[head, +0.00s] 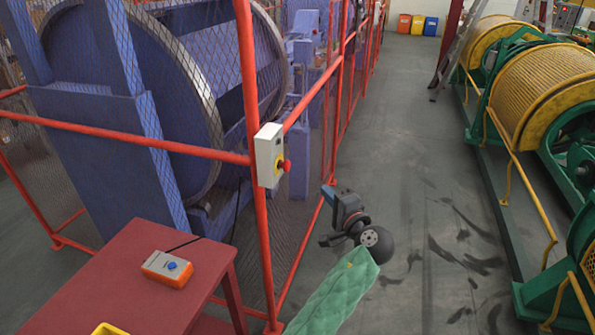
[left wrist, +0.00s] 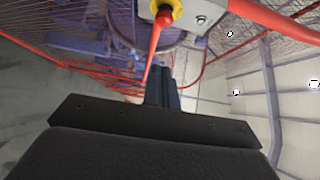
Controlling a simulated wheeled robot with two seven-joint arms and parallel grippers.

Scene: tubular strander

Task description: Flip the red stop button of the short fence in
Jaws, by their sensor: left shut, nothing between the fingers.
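The red stop button (head: 284,166) sticks out to the right from a pale control box (head: 264,155) on the upright post at the corner of the red mesh fence (head: 253,100). In the left wrist view the red button (left wrist: 163,17) shows at the top edge, with a yellow ring and part of the box. My left gripper (head: 328,190) is below and to the right of the box in the head view, apart from the button. Its dark fingers are together and empty; they also show in the left wrist view (left wrist: 162,80). My right gripper is not in view.
A red table (head: 130,260) stands at lower left, bearing an orange and white box with a blue button (head: 168,268) and part of a yellow thing. Blue machinery (head: 110,160) stands behind the mesh. Grey floor (head: 400,150) is open between the fence and the green-and-yellow machine (head: 535,95).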

